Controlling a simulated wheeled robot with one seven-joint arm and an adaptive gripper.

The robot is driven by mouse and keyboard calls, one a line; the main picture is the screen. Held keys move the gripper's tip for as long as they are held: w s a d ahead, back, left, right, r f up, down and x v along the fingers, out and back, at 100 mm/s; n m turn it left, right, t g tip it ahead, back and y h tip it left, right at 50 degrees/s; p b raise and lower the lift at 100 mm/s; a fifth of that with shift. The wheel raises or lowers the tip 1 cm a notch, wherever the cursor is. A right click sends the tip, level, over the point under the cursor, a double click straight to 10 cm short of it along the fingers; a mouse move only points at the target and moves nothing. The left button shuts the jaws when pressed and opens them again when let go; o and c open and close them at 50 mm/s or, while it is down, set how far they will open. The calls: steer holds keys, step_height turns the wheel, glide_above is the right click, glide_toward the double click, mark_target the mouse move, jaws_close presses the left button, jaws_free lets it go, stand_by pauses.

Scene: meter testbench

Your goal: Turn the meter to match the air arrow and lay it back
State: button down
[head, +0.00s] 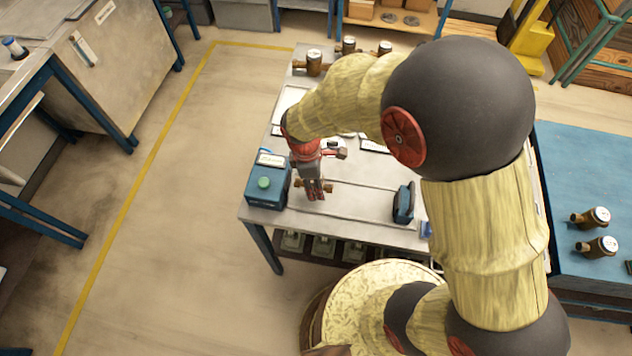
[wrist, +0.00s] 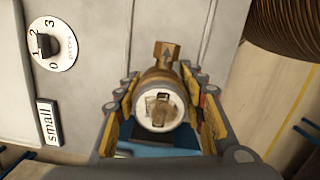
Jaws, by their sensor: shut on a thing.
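My gripper (head: 315,193) is over the front left part of the test bench, pointing down. In the wrist view my gripper (wrist: 160,115) is shut on a brass meter (wrist: 158,106), with a finger pad on each side. The meter's round white dial faces the camera. An arrow on its brass end points to the top of the wrist view. In the head view the brass ends of the meter (head: 328,187) show beside the fingers. I cannot tell whether the meter touches the bench. No air arrow is clearly readable.
A blue box with a green button (head: 264,183) stands left of my gripper. A dark blue clamp block (head: 403,204) stands to the right. The wrist view shows a 0-to-3 knob (wrist: 50,44) and a "small" label (wrist: 47,122). Several other meters (head: 314,62) stand at the back.

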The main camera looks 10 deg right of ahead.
steer(key=shift+f+b, duration=0.5)
steer(key=shift+f, duration=0.55)
stand_by(0.4)
steer(key=c, duration=1.1)
jaws_free()
steer(key=shift+c, duration=0.2)
steer(key=o, duration=0.5)
steer(key=shift+c, duration=0.2)
steer(key=shift+o, duration=0.6)
steer(key=shift+r, duration=0.1)
steer(key=shift+r+p, duration=2.95)
steer(key=shift+r, duration=0.45)
